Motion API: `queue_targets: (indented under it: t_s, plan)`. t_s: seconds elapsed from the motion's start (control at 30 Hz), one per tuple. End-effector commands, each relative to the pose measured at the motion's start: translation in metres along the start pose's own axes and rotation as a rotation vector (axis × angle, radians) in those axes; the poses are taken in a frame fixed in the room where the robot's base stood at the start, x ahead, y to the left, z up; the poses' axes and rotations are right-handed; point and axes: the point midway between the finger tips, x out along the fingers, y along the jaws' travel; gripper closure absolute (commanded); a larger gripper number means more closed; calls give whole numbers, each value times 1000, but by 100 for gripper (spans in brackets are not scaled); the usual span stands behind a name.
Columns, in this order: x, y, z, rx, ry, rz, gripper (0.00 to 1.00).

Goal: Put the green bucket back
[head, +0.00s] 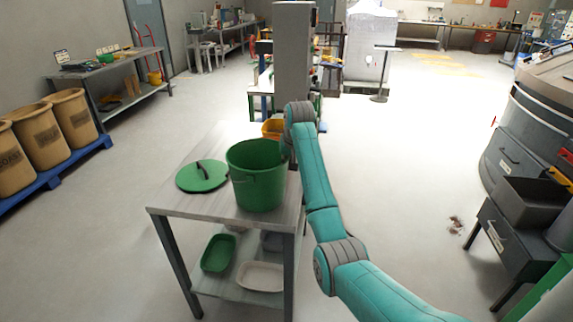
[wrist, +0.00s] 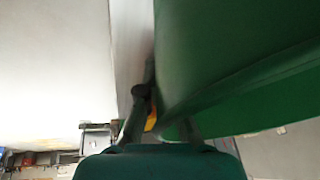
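The green bucket (head: 256,175) stands upright at the right end of a small grey table (head: 185,205); a gap under it cannot be judged. A round green lid with a dark handle (head: 202,176) lies left of it. My arm reaches to the bucket's right side, and my gripper is hidden there in the head view. In the wrist view the bucket's green side (wrist: 240,60) fills the right half. My gripper (wrist: 165,112) has one dark finger beside the green wall; the other is mostly covered by green. Whether it grips the wall is unclear.
A green tray (head: 218,253) and a pale tray (head: 261,276) lie on the table's lower shelf. A yellow-orange container (head: 272,129) shows behind the bucket. Tan barrels (head: 73,120) stand on a blue pallet at left; a dark drawer unit (head: 505,235) stands at right. Floor between is open.

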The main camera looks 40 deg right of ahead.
Motion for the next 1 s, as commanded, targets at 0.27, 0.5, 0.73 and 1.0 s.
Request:
queue_targets:
  t_s: [0.27, 0.5, 0.73, 1.0]
  plan:
    - [0, 0, 0, 0, 4, -1, 100]
    - [4, 0, 1, 0, 1, 0, 69]
    - [3, 0, 1, 0, 1, 0, 69]
    - [-13, -6, -8, -2, 4, -1, 69]
